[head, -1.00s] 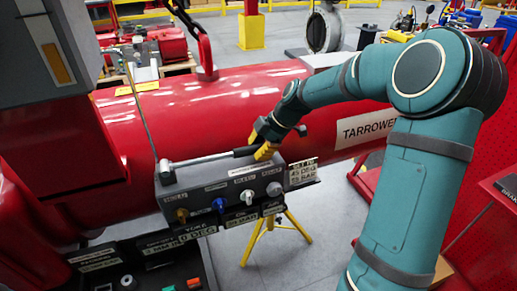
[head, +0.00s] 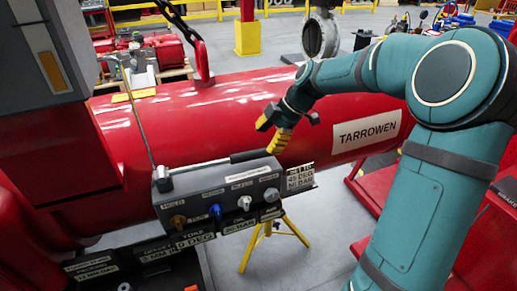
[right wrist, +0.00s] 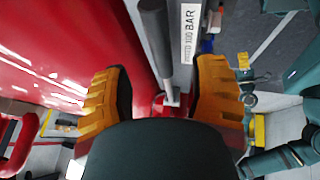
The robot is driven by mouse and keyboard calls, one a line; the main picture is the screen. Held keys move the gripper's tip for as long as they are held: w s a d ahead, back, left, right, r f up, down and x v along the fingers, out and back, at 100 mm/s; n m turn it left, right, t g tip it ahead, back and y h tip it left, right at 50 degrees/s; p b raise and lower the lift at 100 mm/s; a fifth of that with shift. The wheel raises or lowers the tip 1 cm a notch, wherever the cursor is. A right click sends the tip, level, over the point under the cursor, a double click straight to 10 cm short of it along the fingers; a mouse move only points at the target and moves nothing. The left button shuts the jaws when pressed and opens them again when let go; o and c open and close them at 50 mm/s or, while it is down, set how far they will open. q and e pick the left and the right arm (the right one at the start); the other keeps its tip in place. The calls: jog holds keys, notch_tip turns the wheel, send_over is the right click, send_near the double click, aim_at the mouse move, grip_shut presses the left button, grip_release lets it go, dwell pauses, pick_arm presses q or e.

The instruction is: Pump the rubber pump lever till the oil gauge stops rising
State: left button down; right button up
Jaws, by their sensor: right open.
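The pump lever is a silver rod with a black rubber grip (head: 250,155). It lies nearly level along the grey pump block (head: 235,190), its grip pointing right. My right gripper (head: 273,128) has its yellow fingers spread, at and just above the grip's end. In the right wrist view the gripper (right wrist: 160,95) is open, and the lever grip (right wrist: 155,40) shows in the gap between the fingers, not clasped. No oil gauge can be made out clearly. My left gripper is not in view.
The block carries several knobs, including a blue one (head: 215,211), and stands by a yellow tripod (head: 290,228). A large red cylinder (head: 240,110) labelled TARROWEN lies behind. A hook on a chain (head: 203,62) hangs above it. Grey floor is clear right of the tripod.

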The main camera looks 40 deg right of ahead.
jog(key=shift+v, duration=2.6)
